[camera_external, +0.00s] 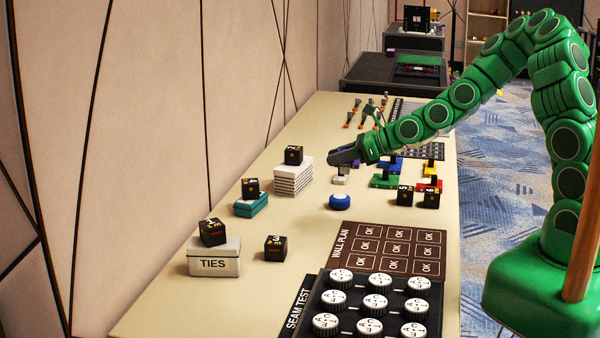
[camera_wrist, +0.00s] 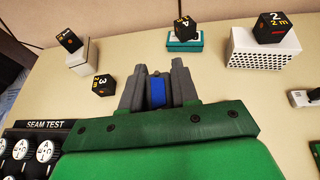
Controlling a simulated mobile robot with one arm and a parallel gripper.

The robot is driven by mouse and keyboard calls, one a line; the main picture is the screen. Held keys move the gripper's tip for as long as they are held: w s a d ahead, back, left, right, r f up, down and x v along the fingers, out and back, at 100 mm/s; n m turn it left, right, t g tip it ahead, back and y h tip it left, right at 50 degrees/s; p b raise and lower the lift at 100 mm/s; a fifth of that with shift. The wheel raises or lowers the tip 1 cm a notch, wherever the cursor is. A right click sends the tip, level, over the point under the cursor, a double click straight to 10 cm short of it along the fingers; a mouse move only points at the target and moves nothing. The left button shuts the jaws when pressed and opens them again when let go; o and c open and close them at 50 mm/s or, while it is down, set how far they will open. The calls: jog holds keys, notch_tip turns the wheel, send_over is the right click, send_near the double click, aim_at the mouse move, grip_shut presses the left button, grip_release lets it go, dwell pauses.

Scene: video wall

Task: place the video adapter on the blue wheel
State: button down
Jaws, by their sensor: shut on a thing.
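The blue wheel (camera_external: 340,202) is a low round blue piece lying on the beige table, in front of a small white base with a black top (camera_external: 339,178). My gripper (camera_external: 334,158) is above the table, just above that white base in the external view and apart from the wheel. In the wrist view my gripper (camera_wrist: 157,88) is shut on a narrow blue and grey piece, which appears to be the video adapter (camera_wrist: 157,93). The fingers hide most of it, and it cannot be made out in the external view. I cannot pick out the wheel in the wrist view.
The TIES box (camera_external: 214,262), teal box (camera_external: 252,207) and white stack (camera_external: 292,180) stand along the wall, each with a black cube on top. Another black cube (camera_external: 275,248) lies nearby. Coloured blocks (camera_external: 384,182) and black cubes are to the right; the SEAM TEST panel (camera_external: 341,307) is in front.

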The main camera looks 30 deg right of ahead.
jog(key=s+d+r, duration=0.1)
jog(key=s+d, duration=0.1)
jog(key=d, duration=0.8)
send_over(334, 195)
jog(key=s, duration=0.2)
jog(key=shift+m+h, duration=0.4)
notch_tip(334, 195, down, 8)
jog(key=shift+f, duration=0.25)
jog(key=shift+w+f, duration=0.5)
jog(key=shift+w, duration=0.2)
jog(key=shift+w+a+f, duration=0.1)
jog(key=shift+w+f, duration=0.1)
jog(key=shift+f, duration=1.5)
jog(key=shift+f, duration=0.15)
jog(key=c, duration=0.8)
grip_release()
jog(key=shift+c, duration=0.2)
